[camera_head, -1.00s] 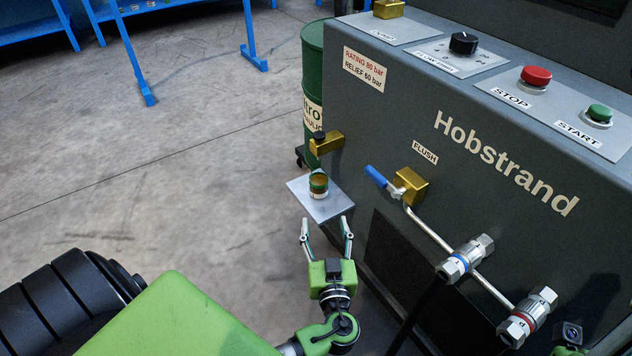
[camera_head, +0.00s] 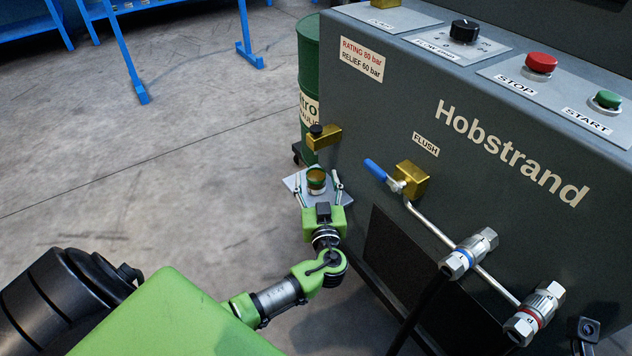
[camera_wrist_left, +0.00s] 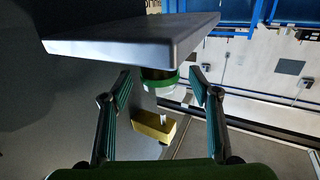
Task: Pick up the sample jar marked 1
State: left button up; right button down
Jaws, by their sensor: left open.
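A small jar (camera_head: 317,180) with a green band and amber contents stands on a grey shelf plate (camera_head: 345,197) at the machine's side. No number is legible on it. My left gripper (camera_head: 318,186) is open, with its fingers on either side of the jar. The left wrist view, which looks upside down, shows the jar (camera_wrist_left: 160,82) between and beyond the open fingers (camera_wrist_left: 160,88), against the plate (camera_wrist_left: 125,42). Gaps show on both sides, and I cannot tell if either finger touches it. My right gripper's fingers do not show.
The dark Hobstrand machine (camera_head: 480,120) fills the right side. A brass sampling valve (camera_head: 324,137) juts out above the plate, and a blue-handled flush valve (camera_head: 412,182) sits to its right. A green drum (camera_head: 309,60) stands behind.

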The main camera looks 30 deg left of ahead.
pick_arm(q)
jog(key=shift+x, duration=1.05)
jog(key=shift+c, duration=0.5)
jog(key=c, duration=1.2)
